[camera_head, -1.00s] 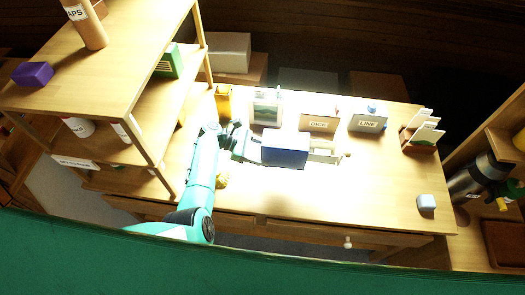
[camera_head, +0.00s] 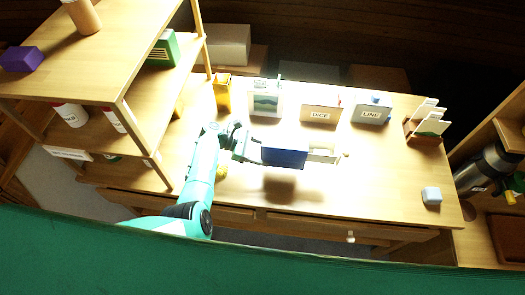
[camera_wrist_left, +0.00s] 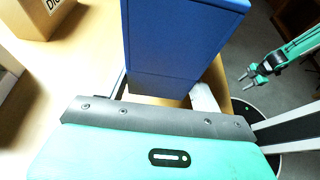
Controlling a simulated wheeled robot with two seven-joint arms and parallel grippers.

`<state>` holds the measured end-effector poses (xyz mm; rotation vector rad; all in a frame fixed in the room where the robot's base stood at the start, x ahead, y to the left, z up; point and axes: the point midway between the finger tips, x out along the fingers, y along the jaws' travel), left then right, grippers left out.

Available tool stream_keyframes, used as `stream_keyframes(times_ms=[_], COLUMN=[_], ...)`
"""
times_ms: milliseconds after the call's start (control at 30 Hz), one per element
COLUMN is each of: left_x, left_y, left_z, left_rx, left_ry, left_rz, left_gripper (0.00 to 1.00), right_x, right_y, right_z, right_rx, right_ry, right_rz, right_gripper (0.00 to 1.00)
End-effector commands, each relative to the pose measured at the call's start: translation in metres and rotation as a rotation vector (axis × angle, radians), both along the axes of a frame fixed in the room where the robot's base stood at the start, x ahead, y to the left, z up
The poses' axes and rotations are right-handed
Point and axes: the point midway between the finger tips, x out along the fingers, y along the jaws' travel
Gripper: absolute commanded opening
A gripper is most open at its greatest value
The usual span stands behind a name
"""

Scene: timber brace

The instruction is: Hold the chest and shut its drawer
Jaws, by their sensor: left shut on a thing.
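The small blue chest (camera_head: 284,156) is over the middle of the desk, with a dark shadow on the desk apart below it, so it appears lifted. Its pale drawer (camera_head: 322,155) sticks out open on the right, with a small knob (camera_head: 345,154) at its end. My left gripper (camera_head: 254,152) is shut on the chest's left end. In the left wrist view the blue chest (camera_wrist_left: 178,45) fills the space between the fingers; the drawer is hidden there. My right gripper (camera_wrist_left: 259,74) shows in that view, away from the chest, its fingers apart and empty.
Along the desk's back stand a yellow box (camera_head: 223,92), a picture holder (camera_head: 266,98), a DICE box (camera_head: 320,110), a LINE box (camera_head: 371,108) and a card rack (camera_head: 424,134). A pale blue block (camera_head: 431,195) lies front right. Shelves (camera_head: 115,95) stand left. The desk's front middle is clear.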

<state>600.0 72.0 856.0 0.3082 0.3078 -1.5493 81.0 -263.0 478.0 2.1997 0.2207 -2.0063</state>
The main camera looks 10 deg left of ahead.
Motion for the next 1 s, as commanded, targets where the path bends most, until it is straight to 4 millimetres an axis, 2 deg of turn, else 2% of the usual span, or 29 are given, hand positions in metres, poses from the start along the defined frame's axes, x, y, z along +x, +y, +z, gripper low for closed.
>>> stream_keyframes(times_ms=[1000], left_x=[0.0], left_y=[0.0], left_z=[-0.061], left_rx=[-0.001], left_ry=[0.0], left_rz=[0.001], left_gripper=[0.33], right_x=[0.0], right_y=[0.0], right_z=[-0.047], right_rx=[0.0], right_ry=[0.0], right_rz=[0.0], right_gripper=[0.46])
